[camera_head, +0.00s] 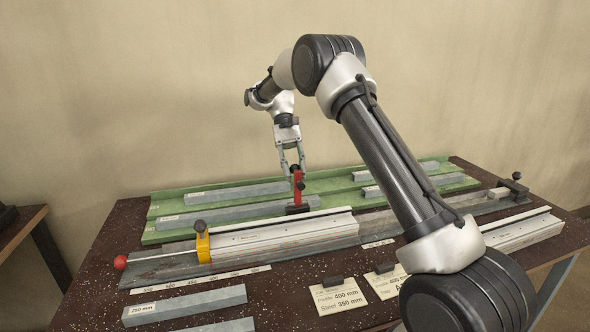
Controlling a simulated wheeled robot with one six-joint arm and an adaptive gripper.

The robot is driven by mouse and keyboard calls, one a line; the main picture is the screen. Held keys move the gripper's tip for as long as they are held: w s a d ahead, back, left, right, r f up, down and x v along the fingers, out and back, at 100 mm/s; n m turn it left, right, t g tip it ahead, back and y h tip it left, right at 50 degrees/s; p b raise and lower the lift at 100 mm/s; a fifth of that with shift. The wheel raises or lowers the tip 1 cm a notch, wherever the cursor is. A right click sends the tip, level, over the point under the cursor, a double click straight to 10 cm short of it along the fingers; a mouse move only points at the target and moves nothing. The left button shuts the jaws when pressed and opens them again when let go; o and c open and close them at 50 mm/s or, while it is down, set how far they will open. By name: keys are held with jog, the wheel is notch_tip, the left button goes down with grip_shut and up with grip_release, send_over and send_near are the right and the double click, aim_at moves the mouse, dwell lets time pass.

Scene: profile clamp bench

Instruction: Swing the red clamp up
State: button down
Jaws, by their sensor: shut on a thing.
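The red clamp (298,187) stands about upright on a small dark base behind the long metal profile rail (330,228). A dark knob sits at its top. My gripper (293,168) points down from above, with its fingers around the top of the clamp. It is shut on the clamp; the exact contact is small and partly hidden by the fingers.
A yellow stop (203,245) and a red ball knob (120,262) are at the rail's left end. A green rack (160,206) with grey bars lies behind. Loose bars (185,305) and label cards (337,296) lie in front. A dark clamp (515,184) stands at the right.

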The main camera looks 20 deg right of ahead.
jog(key=shift+a+f, duration=0.1)
jog(key=shift+f, duration=0.05)
jog(key=c, duration=1.1)
grip_release()
jog(key=shift+c, duration=0.2)
